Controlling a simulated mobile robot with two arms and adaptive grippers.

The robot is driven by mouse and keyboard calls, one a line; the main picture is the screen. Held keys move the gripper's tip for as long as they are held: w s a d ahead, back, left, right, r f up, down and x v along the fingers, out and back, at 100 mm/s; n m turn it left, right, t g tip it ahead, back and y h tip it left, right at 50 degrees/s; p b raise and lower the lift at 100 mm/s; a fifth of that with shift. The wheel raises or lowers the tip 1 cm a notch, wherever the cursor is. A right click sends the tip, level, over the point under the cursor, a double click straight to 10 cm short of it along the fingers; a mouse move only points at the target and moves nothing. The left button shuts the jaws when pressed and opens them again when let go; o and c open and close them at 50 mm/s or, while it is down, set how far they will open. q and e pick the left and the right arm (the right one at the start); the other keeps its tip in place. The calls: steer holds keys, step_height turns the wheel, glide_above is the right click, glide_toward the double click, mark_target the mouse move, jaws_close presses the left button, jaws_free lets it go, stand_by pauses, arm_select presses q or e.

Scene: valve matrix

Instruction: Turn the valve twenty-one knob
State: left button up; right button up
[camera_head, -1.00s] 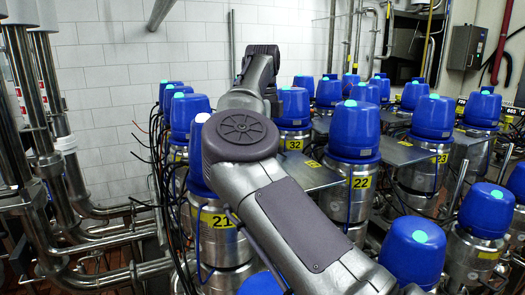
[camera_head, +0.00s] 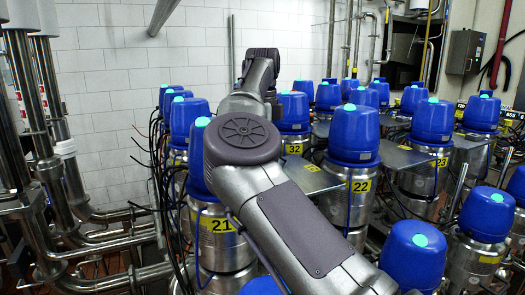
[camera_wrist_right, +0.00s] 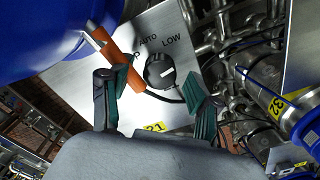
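Valve twenty-one (camera_head: 216,228) is a steel cylinder with a blue cap and a yellow "21" label, partly hidden behind my right arm in the head view. In the right wrist view its steel plate (camera_wrist_right: 190,28) carries the words AUTO and LOW and a yellow "21" tag (camera_wrist_right: 154,127). A round black knob (camera_wrist_right: 159,70) with a white pointer line sits on the plate. My right gripper (camera_wrist_right: 157,87) is open, with a finger on either side of the knob in the picture. I cannot tell whether they touch it. My left gripper is not in view.
An orange-sleeved part (camera_wrist_right: 124,60) and a black cable lie close to the knob and the left finger. Blue-capped valves such as twenty-two (camera_head: 354,134) and twenty-three (camera_head: 433,118) crowd the right. Steel pipes (camera_head: 65,190) stand at the left, with cables beside valve twenty-one.

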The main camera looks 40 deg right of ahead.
steer(key=shift+r, duration=3.75)
